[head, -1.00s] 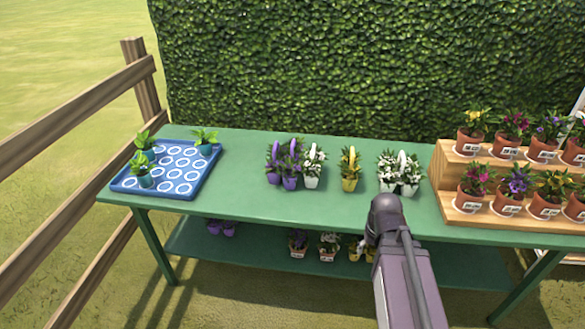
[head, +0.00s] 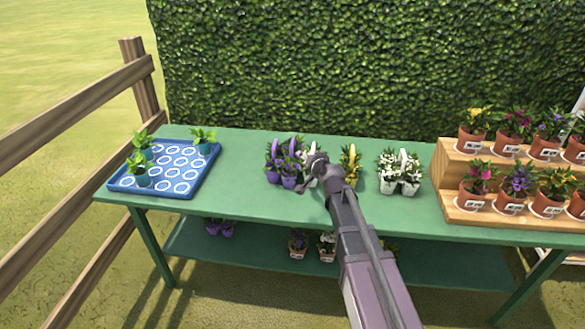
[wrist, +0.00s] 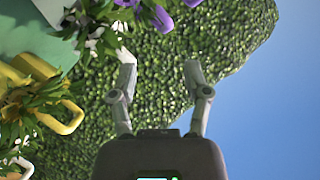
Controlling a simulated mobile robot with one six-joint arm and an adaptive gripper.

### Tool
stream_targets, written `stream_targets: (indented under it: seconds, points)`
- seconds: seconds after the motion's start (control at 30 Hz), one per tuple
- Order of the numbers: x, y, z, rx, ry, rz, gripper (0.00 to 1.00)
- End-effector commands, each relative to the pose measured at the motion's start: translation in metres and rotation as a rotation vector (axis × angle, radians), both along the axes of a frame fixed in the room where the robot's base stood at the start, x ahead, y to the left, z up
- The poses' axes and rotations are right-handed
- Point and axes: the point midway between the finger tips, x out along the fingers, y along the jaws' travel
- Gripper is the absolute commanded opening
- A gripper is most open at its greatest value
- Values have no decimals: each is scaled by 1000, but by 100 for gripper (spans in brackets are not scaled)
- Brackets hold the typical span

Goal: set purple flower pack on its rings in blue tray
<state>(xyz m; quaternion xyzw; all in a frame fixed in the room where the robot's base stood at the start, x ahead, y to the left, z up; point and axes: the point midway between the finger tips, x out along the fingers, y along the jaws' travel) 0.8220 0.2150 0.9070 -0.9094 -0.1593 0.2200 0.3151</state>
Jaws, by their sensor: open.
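The purple flower pack (head: 288,160) stands on the green table, left of the middle, with a purple handle above its pots. Part of its purple shows at the top of the wrist view (wrist: 163,18). The blue tray (head: 124,184) lies on the table's left end, with white rings and several teal-potted plants (head: 139,168) in it. My gripper (head: 311,164) is in front of the white flowers just right of the purple pack. In the wrist view its fingers (wrist: 160,72) are apart with nothing between them.
A yellow flower pack (head: 351,168) and a white flower pack (head: 400,174) stand to the right. A wooden stepped stand (head: 455,204) with potted flowers is at the right end. The table (head: 236,178) is clear between the tray and the purple pack. A hedge rises behind.

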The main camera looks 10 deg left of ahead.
Motion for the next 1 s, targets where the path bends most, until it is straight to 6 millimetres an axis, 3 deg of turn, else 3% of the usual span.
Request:
stream_targets:
  seconds: [0.2,0.67,1.0]
  points:
    - [11,8,9,51,-42,-31,62]
    - [15,10,8,51,-44,-30,62]
    - [54,28,-3,51,-43,-30,62]
